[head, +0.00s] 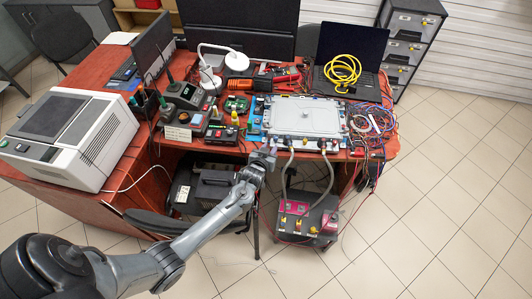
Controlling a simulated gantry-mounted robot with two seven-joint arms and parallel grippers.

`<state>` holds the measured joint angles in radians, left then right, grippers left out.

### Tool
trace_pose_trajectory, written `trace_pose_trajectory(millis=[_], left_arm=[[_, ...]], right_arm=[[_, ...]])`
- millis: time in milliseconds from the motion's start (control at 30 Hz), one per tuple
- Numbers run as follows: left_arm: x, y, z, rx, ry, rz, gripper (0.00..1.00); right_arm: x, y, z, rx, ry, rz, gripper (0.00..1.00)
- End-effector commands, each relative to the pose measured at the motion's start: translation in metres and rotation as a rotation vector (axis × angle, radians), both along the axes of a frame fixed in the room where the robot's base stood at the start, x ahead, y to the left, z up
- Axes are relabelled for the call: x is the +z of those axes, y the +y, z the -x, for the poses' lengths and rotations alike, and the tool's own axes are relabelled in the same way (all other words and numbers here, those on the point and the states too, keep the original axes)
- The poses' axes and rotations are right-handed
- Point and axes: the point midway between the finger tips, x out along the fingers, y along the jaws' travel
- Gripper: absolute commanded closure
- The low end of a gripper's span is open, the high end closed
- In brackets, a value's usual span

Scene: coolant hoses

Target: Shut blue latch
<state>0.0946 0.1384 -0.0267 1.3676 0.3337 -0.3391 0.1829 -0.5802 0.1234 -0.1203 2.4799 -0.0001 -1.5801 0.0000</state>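A grey plate unit (305,112) lies on the red desk near its front edge. Small fittings line its front side, and two grey hoses, a left one (285,180) and a right one (329,178), hang down from there. Blue parts (256,110) show along the unit's left side. The blue latch is too small to make out for certain, and its position cannot be read. My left gripper (264,156) is at the desk's front edge, close to the unit's front left corner and left of the left hose. Its fingers are too small to tell open or shut. My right gripper is out of view.
A pink and grey pump box (305,218) stands on the floor below the hoses. Coloured cables (374,122) lie right of the unit. A laptop (348,62) with a yellow cable coil (342,70) is behind. Small devices crowd the left. The tiled floor at right is free.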

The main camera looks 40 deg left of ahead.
Motion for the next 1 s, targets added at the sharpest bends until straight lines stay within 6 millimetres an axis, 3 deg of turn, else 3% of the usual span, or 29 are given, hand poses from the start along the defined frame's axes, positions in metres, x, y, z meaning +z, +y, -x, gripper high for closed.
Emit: trace_pose_trajectory(millis=[300,867,1000], left_arm=[[0.015,-0.014,0.034,0.0,0.001,0.0,0.68],[0.017,-0.016,0.038,-0.001,0.001,0.001,0.68],[0.015,-0.024,0.047,-0.02,0.035,0.014,0.68]], right_arm=[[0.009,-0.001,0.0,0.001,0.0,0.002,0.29],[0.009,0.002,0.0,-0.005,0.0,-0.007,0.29],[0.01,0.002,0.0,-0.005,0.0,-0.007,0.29]])
